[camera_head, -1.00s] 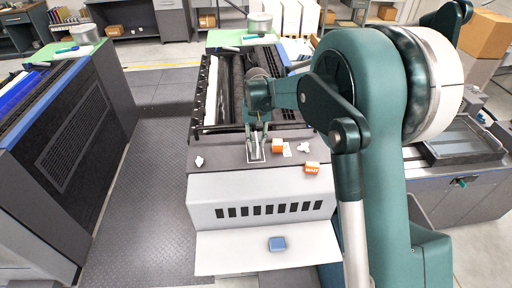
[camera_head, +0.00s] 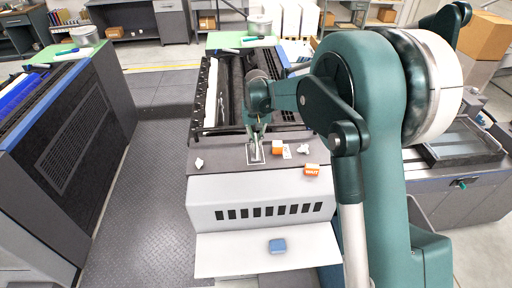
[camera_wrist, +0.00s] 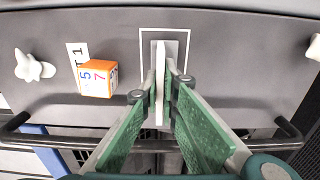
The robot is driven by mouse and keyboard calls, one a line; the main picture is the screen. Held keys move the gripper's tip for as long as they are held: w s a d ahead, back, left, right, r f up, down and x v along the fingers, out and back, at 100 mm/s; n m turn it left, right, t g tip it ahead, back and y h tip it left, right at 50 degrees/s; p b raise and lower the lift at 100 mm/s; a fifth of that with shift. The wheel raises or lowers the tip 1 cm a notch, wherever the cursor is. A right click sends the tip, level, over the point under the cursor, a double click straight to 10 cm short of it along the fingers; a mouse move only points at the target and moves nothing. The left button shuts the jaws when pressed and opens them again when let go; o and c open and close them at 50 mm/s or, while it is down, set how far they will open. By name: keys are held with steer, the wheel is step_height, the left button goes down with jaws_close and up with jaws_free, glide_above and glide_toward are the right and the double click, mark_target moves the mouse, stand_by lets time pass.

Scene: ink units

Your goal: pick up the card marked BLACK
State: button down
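My gripper (camera_head: 255,152) points down at the dark grey top of the press (camera_head: 220,156), over a white outlined rectangle (camera_wrist: 142,45). In the wrist view, its two green fingers (camera_wrist: 162,85) are close together on either side of a thin white card (camera_wrist: 160,62), seen nearly edge-on. The fingers appear shut on this card. No word can be read on it, so I cannot confirm that it says BLACK. A light grey patch shows beside it within the outline.
Right of the gripper in the head view are an orange cube (camera_head: 277,148), a white numbered card (camera_head: 287,153), crumpled paper (camera_head: 303,149) and an orange WAIT block (camera_head: 312,170). More crumpled paper (camera_head: 199,163) lies left.

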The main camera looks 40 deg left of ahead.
steer(key=shift+r, duration=0.1)
steer(key=shift+r+b, duration=0.3)
steer(key=shift+r, duration=4.6)
